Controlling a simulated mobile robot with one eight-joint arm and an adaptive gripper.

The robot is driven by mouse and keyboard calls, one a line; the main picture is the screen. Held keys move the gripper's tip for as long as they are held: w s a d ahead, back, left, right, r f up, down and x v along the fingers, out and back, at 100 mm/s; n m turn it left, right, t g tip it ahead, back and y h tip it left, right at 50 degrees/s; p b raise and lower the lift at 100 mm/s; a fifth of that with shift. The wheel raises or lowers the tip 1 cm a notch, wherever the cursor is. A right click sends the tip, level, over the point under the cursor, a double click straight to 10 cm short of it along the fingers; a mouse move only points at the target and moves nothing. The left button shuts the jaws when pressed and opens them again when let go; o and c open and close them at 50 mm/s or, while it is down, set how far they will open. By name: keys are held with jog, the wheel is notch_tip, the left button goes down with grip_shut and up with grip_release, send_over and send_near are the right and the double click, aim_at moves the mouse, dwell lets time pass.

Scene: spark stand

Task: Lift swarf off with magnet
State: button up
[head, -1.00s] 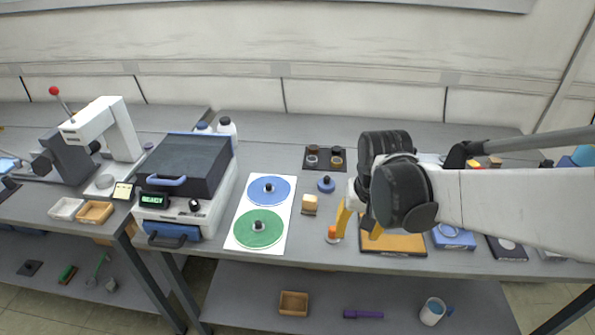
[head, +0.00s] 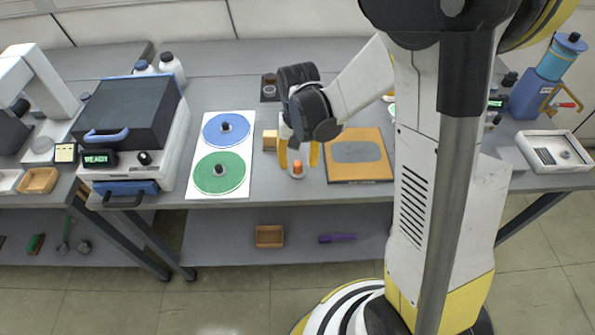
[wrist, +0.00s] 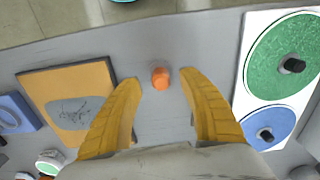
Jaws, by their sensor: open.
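The likely magnet is a small round disc with an orange knob (head: 297,168), upright on the bench near its front edge; its knob also shows in the wrist view (wrist: 160,78). My gripper (head: 299,161) is open and empty, its yellow fingers pointing down, one on each side of the knob. In the wrist view the knob lies between my fingertips (wrist: 160,84), with a gap on both sides. An orange tray (head: 375,172) is just right of it, with a grey patch of what looks like swarf (head: 356,152), also seen in the wrist view (wrist: 83,112).
A white sheet (head: 206,189) with a blue disc (head: 218,137) and a green disc (head: 230,178) lies to the left. A small tan block (head: 269,140) stands behind the knob. A dark-lidded machine (head: 125,115) is farther left. My own column hides the bench right of the tray.

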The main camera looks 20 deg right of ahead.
aim_at(298, 163)
notch_tip(298, 163, down, 3)
jog(key=shift+w+f+b, duration=0.15)
jog(key=shift+f+b, duration=0.05)
jog(key=shift+b, duration=0.35)
jog(key=shift+r, duration=0.1)
grip_shut()
jog(key=shift+r+p, duration=0.45)
jog(key=shift+r, duration=0.25)
notch_tip(298, 163, up, 3)
jog(key=shift+f+p, duration=0.1)
jog(key=shift+p, duration=0.7)
jog(key=s+d+r+p, duration=0.3)
jog(key=s+d+r, duration=0.3)
jog(key=d, duration=0.3)
jog(key=shift+s+r+p, duration=0.3)
jog(key=shift+s+r, duration=0.1)
jog(key=shift+s, duration=0.35)
